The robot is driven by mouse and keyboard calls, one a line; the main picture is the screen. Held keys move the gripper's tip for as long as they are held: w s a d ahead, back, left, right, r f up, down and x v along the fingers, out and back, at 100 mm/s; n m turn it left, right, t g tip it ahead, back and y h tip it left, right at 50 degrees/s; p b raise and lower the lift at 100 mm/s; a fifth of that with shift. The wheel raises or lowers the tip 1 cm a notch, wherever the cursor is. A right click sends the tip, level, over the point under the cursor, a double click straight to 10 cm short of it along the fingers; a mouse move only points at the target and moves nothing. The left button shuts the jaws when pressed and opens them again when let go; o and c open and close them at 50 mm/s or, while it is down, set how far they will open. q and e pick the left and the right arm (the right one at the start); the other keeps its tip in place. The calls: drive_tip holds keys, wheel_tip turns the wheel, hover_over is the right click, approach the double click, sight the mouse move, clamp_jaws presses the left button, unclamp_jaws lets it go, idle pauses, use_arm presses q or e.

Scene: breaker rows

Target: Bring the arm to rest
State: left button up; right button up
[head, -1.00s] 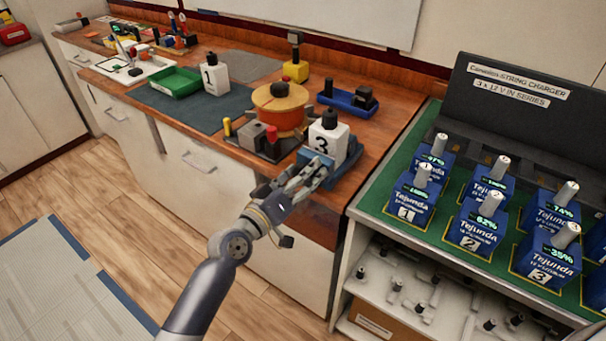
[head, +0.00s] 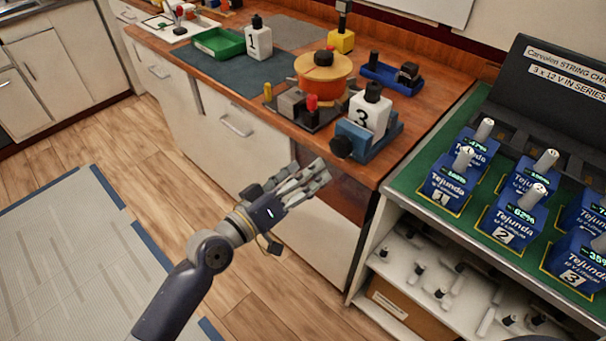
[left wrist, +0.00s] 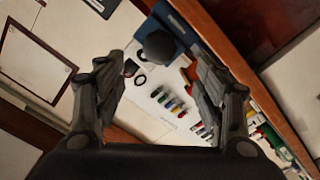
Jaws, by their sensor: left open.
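My left gripper (head: 316,176) is open and empty, held in the air in front of the wooden counter. The white block marked 3 (head: 369,114) stands in a blue vise-like holder (head: 376,141) near the counter's front right corner. The gripper is below and left of that holder, apart from it. In the left wrist view the two fingers (left wrist: 160,90) are spread wide, with a dark round knob (left wrist: 160,47) beyond them. My right gripper is in neither view.
The wooden counter (head: 440,113) also holds an orange round device (head: 322,88), a white block marked 1 (head: 259,42) and a green tray (head: 218,42). A charger stand with several blue batteries (head: 515,212) is at right. The floor (head: 165,185) at left is clear.

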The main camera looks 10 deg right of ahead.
use_arm(q)
drive_tip(key=shift+s, duration=0.1)
idle(0.4)
drive_tip(key=w+a+f+n+y, duration=0.1)
drive_tip(key=a+f+y, duration=0.3)
drive_tip(key=f, duration=0.7)
drive_tip(key=w+a+f+n+y, duration=0.15)
drive_tip(key=a+f, duration=0.45)
drive_tip(key=f, duration=0.6)
drive_tip(key=s+a+f+g+y, duration=0.15)
drive_tip(key=s+a+f, duration=0.25)
drive_tip(key=f, duration=0.4)
drive_tip(key=s+a+f+g+y, duration=0.1)
drive_tip(key=s+a+f+y, duration=0.2)
drive_tip(key=f, duration=0.5)
drive_tip(key=s+a+f+m+g+y, duration=0.1)
drive_tip(key=s+a+f+g, duration=0.1)
drive_tip(key=s+a+f, duration=0.5)
drive_tip(key=s+a+f+g+y, duration=0.2)
drive_tip(key=s+f, duration=0.6)
drive_tip(key=s, duration=0.3)
drive_tip(key=s+a+f+g, duration=0.1)
drive_tip(key=s+a+f, duration=0.1)
drive_tip(key=s, duration=0.8)
drive_tip(key=s+a+f+m+g+y, duration=0.1)
drive_tip(key=s+a+f+g, duration=0.1)
drive_tip(key=s, duration=0.9)
wheel_tip(320, 180, down, 3)
drive_tip(key=shift+a+r, duration=0.2)
drive_tip(key=shift+a, duration=0.35)
